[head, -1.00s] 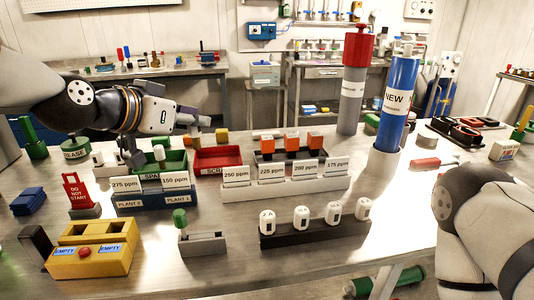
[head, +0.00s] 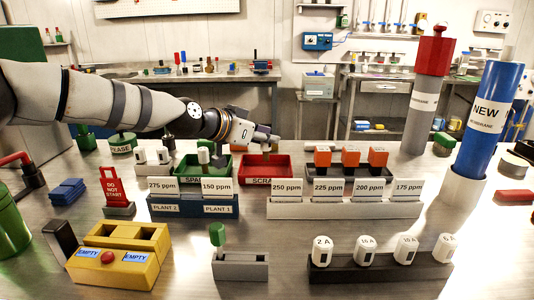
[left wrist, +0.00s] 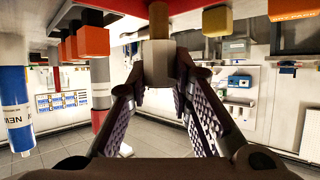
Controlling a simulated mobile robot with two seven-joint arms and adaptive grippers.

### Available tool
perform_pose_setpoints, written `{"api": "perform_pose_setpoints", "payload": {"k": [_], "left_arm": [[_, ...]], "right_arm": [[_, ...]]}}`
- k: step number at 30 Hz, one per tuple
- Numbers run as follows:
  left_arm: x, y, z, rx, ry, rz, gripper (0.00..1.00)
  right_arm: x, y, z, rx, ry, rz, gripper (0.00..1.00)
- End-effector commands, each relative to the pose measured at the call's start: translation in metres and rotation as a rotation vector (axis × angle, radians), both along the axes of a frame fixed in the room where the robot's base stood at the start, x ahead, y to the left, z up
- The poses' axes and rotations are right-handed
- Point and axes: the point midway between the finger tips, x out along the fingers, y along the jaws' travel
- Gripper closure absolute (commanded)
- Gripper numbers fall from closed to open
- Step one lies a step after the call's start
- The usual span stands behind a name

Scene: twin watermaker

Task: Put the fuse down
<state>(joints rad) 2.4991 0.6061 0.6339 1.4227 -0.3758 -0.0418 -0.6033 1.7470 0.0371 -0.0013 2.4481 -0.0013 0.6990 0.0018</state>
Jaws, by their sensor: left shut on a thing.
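My left gripper (head: 265,142) reaches in from the left and is over the back of the red scrap tray (head: 283,171). In the left wrist view my left gripper (left wrist: 157,80) is shut on the fuse (left wrist: 156,62), a pale cylinder with a brass-coloured end. The fuse sits between the fingertips, its brass end pointing to the tray side. In the head view the fuse is mostly hidden by the gripper. I cannot tell whether it touches the tray. My right gripper is not in view.
A green spares tray (head: 215,174) is left of the red tray. Orange-topped blocks (head: 350,156) stand close on its right. A ppm card rack (head: 345,208) and a blue plant rack (head: 180,206) stand in front. A black holder (head: 375,270) carries several white labelled fuses.

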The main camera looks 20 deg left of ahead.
Motion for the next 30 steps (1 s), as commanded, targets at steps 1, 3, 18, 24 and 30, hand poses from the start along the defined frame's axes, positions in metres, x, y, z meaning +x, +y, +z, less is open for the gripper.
{"api": "perform_pose_setpoints", "payload": {"k": [1,3,18,24,30], "left_arm": [[0.004,0.003,-0.013,0.0,0.008,0.003,1.0],[0.003,0.001,-0.027,-0.002,0.009,0.001,1.0],[0.002,0.001,-0.038,0.0,0.001,0.001,0.67],[0.002,0.001,-0.038,0.0,0.001,0.001,0.6],[-0.002,0.003,-0.027,-0.001,-0.002,0.001,0.6]], "right_arm": [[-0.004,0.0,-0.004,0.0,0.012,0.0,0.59],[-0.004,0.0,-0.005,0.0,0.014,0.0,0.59],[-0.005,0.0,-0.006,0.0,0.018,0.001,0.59],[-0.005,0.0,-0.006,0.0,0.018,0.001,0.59],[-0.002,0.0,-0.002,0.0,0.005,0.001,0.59]]}}
